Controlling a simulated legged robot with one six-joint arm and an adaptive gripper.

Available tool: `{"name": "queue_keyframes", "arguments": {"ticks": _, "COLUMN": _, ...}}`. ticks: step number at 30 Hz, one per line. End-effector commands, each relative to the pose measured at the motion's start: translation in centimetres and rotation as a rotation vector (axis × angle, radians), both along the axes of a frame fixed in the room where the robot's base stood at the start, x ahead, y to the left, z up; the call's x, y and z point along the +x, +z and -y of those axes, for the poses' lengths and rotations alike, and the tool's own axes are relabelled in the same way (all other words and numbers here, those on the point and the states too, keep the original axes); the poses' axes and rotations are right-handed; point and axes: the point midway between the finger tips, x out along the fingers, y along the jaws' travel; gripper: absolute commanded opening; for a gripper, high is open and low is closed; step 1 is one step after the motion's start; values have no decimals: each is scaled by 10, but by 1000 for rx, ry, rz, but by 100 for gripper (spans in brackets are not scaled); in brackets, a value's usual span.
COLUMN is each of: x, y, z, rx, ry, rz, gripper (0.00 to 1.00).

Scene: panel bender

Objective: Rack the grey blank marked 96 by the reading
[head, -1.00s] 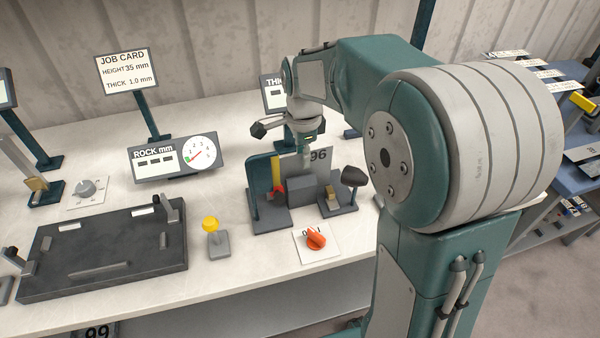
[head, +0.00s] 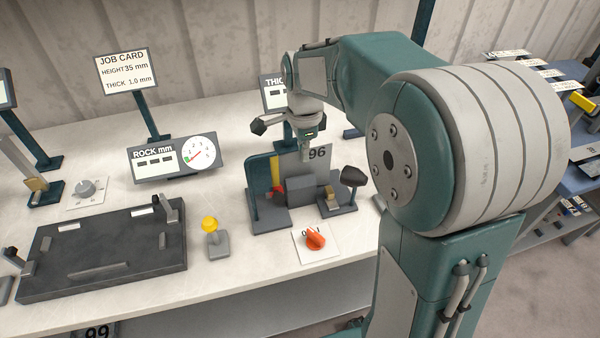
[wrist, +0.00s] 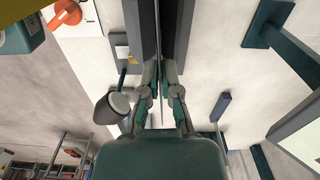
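The grey blank marked 96 (head: 318,166) stands upright in the dark gauge fixture (head: 270,220) on the bench. Its number shows at its upper right. My gripper (head: 304,150) points down at the blank's top edge. In the wrist view the gripper (wrist: 160,85) has a finger on each side of the blank's thin edge (wrist: 159,50), and both appear closed on it. The ROCK mm readout (head: 160,160) shows dashes, with its dial needle at the lower left. The THICK readout (head: 272,92) is mostly hidden behind my arm.
The job card (head: 126,72) reads height 35 mm, thick 1.0 mm. An orange knob (head: 315,238) and a yellow button (head: 210,224) stand near the fixture. A dark flat plate fixture (head: 100,255) lies left. Labelled racks (head: 560,87) are at the far right.

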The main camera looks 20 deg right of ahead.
Motion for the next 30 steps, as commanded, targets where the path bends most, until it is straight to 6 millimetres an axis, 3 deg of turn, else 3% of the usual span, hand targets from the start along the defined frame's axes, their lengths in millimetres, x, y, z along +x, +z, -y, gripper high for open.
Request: {"name": "queue_keyframes", "arguments": {"ticks": 30, "x": 1, "y": 53, "z": 0, "rx": -1, "ry": 0, "rz": 5, "gripper": 0}}
